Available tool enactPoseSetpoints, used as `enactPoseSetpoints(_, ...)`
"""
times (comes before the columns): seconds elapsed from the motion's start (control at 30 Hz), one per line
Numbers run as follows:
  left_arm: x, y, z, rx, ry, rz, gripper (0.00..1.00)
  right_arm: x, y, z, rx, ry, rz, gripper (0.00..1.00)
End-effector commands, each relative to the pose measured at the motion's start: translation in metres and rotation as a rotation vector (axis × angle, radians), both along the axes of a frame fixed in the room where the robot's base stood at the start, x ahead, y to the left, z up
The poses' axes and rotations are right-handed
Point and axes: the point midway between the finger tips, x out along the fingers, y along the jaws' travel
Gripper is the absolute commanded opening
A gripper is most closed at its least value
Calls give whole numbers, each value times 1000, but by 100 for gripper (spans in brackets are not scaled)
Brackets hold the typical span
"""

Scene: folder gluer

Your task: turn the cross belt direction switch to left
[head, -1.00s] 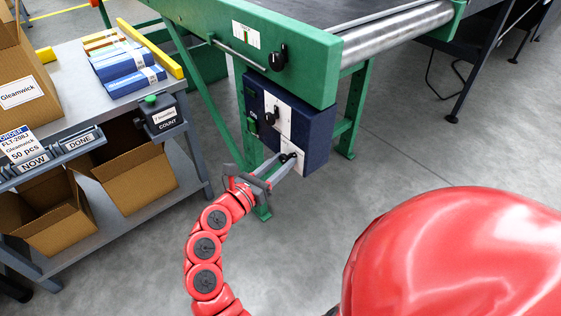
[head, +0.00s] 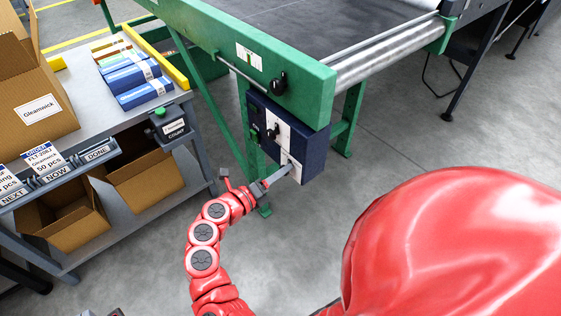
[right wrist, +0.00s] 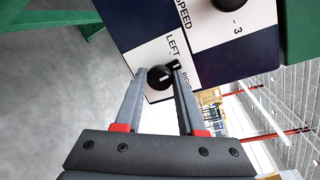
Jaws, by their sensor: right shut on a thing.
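The cross belt direction switch is a small black knob (right wrist: 160,79) on a white plate marked LEFT and RIGHT, seen in the right wrist view. My right gripper (right wrist: 160,72) has its fingers on either side of the knob and is shut on it. A short white mark shows on the knob, but I cannot tell which label it points to. In the head view my right gripper (head: 283,171) reaches the lower white plate of the dark blue control box (head: 314,155) and hides the knob. Small grey pieces at the bottom left edge may be my left gripper; its jaws are unclear.
Above the switch is the SPEED knob (right wrist: 229,4). A green conveyor frame (head: 300,85) with another black knob (head: 278,83) overhangs the box. A grey bench (head: 85,100) with cartons stands left. Open floor lies right of the box.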

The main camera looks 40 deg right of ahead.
Motion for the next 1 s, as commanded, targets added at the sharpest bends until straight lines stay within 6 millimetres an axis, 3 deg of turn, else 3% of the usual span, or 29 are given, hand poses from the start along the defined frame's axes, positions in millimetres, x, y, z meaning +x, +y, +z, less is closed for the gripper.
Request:
enactPoseSetpoints(0.03,0,0,11,0,0,0,0,1,0,5,-2,43,3,0)
enactPoseSetpoints(0.4,0,0,44,1,0,1,0,2,1,4,-28,382,4,0)
enactPoseSetpoints(1.0,0,0,66,1,0,1,0,3,1,1,-52,675,3,0)
